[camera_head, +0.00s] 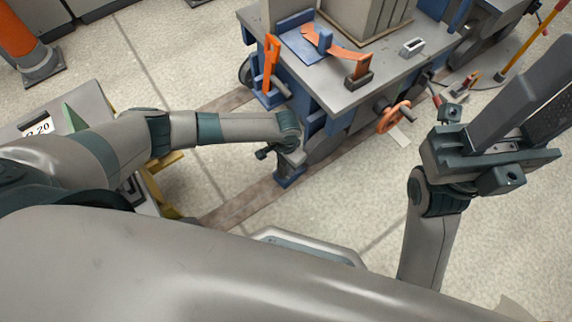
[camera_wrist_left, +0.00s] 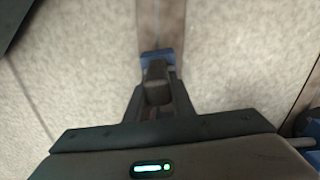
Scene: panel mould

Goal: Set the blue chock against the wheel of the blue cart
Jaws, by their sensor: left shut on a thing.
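The blue cart (camera_head: 345,100) stands on a rail at upper centre in the head view. Its dark wheel (camera_head: 324,147) shows low on the near side, partly hidden by the frame. My left gripper (camera_head: 288,160) is shut on the blue chock (camera_head: 287,178), just left of that wheel. The chock also shows between the fingertips in the left wrist view (camera_wrist_left: 158,54), over the rail. I cannot tell whether it touches the rail or the wheel. My right gripper (camera_head: 530,105) is raised at the right, away from the cart; its finger gap is unclear.
The brown rail (camera_head: 235,207) runs diagonally under the cart across the pale floor. An orange handwheel (camera_head: 394,117) sticks out on the near side. An orange-and-grey post (camera_head: 28,50) stands far left.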

